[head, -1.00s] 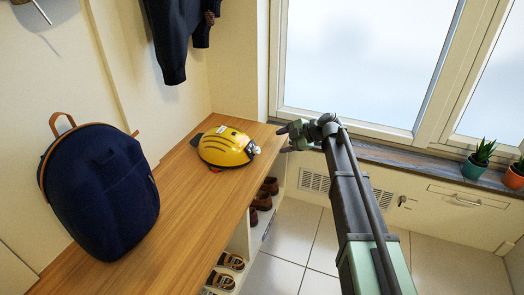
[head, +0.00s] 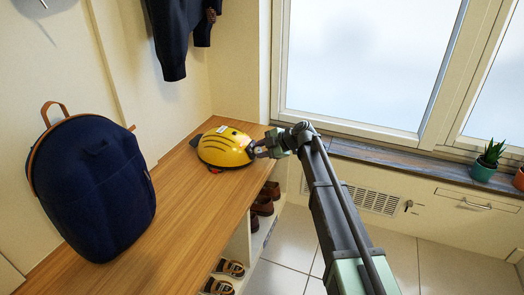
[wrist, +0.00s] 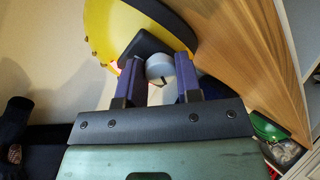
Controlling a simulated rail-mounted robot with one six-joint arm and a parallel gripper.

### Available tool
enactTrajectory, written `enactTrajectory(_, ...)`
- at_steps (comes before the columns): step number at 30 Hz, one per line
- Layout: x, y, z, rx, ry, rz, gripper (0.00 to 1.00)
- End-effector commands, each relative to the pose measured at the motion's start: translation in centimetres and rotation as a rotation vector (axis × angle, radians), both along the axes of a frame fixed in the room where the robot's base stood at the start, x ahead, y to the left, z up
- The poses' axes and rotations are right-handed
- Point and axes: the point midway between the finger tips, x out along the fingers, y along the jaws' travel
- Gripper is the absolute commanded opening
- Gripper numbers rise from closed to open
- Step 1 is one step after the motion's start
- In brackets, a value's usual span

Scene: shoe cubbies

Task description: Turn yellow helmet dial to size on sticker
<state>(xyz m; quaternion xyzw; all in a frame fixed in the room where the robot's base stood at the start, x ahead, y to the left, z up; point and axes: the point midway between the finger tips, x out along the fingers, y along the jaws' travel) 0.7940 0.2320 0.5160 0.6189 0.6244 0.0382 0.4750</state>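The yellow helmet (head: 222,147) lies on the wooden bench, with dark stripes and a small pale sticker (head: 221,129) on top. The sticker's writing is too small to read. My gripper (head: 259,149) is at the helmet's right end. In the wrist view the helmet (wrist: 112,35) fills the upper left. The grey round dial (wrist: 160,67) sits on a dark part of the helmet, between the two purple fingers of my gripper (wrist: 159,64). The fingers are apart on either side of the dial. A small gap seems to show beside it, so they look open.
A navy backpack (head: 95,190) stands on the bench (head: 175,210) to the left. A dark garment (head: 180,35) hangs above. Shoes (head: 263,203) sit in the cubbies below the bench's front edge. Potted plants (head: 485,165) stand on the windowsill at right.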

Motion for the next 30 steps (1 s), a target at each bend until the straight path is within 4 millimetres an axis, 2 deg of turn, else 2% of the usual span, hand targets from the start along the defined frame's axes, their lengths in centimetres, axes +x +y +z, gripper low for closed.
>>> enactTrajectory(1,0.0,-0.01,0.0,0.0,0.0,0.0,0.23)
enactTrajectory(4,0.0,-0.01,0.0,0.0,0.0,0.0,0.08)
enactTrajectory(17,0.0,-0.05,-0.06,0.022,0.069,-0.041,0.08)
enactTrajectory(30,-0.06,-0.09,-0.18,0.117,0.359,-0.218,0.08)
